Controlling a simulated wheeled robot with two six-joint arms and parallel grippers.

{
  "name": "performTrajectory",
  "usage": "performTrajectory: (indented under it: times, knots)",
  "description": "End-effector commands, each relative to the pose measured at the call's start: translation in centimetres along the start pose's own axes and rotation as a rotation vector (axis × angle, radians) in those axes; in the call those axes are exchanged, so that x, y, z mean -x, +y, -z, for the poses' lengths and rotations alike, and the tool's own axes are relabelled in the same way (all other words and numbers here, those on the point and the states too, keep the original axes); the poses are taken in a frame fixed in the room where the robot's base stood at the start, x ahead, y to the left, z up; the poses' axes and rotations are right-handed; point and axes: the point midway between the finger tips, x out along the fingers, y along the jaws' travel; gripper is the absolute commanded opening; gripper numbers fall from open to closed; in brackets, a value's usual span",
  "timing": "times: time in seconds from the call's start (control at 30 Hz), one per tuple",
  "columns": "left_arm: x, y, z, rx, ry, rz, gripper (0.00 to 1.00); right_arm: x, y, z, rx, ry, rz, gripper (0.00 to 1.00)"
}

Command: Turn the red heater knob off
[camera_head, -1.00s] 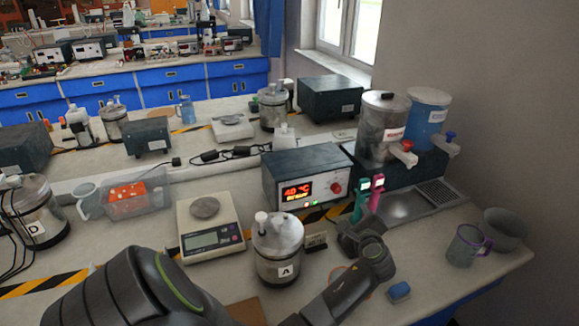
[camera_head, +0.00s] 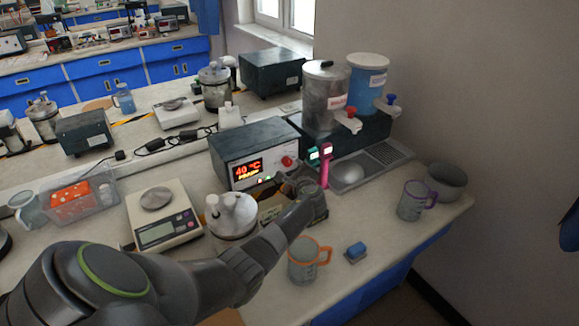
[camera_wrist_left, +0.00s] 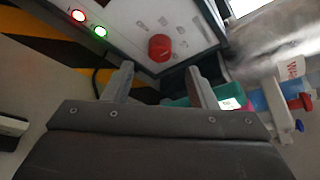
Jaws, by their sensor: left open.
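The heater box (camera_head: 255,150) is a dark-topped unit with a pale front panel and a lit display reading 40 °C. Its red knob (camera_head: 288,161) sits at the right of the panel and also shows in the left wrist view (camera_wrist_left: 160,47). My left gripper (camera_head: 299,184) is just in front of the panel's right end. In the left wrist view the left gripper (camera_wrist_left: 160,85) is open, its two fingers apart, with the knob beyond the gap between them. I see no contact with the knob. My right gripper is not in view.
Pink and teal handled tools (camera_head: 325,163) stand right of the gripper. Two dispensers (camera_head: 325,95) with taps are behind them. A white-lidded pot (camera_head: 232,215) and a scale (camera_head: 163,216) are left. An orange-rimmed mug (camera_head: 306,260) and a blue block (camera_head: 356,250) are near the front edge.

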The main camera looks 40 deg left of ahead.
Motion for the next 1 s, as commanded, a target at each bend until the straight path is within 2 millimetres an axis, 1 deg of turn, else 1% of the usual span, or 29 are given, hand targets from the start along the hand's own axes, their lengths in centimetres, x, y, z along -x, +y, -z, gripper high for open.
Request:
performTrajectory:
  times: [0.03, 0.2, 0.43, 0.63, 0.93, 0.97, 1.0]
  knots:
    - [-0.7, 0.1, 0.1, -0.001, -0.002, -0.001, 0.52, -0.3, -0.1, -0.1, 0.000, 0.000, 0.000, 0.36]
    - [-2.7, 0.0, 0.1, -0.002, -0.002, 0.000, 0.52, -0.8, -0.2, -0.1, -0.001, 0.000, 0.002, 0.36]
    - [-4.8, 0.1, 0.1, -0.001, -0.001, 0.000, 0.52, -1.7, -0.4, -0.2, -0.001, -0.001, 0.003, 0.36]
    - [-5.6, 0.0, 0.0, 0.000, 0.000, 0.001, 0.52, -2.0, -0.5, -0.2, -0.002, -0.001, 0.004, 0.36]
    - [-5.7, 0.0, 0.0, 0.000, 0.000, 0.001, 0.52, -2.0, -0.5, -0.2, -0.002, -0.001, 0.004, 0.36]
    - [-5.7, 0.0, 0.0, 0.000, 0.000, 0.001, 0.51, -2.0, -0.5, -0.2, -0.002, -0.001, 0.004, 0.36]
    - [-5.7, 0.0, 0.0, 0.000, 0.000, 0.001, 0.46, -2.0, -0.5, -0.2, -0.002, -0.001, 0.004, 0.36]
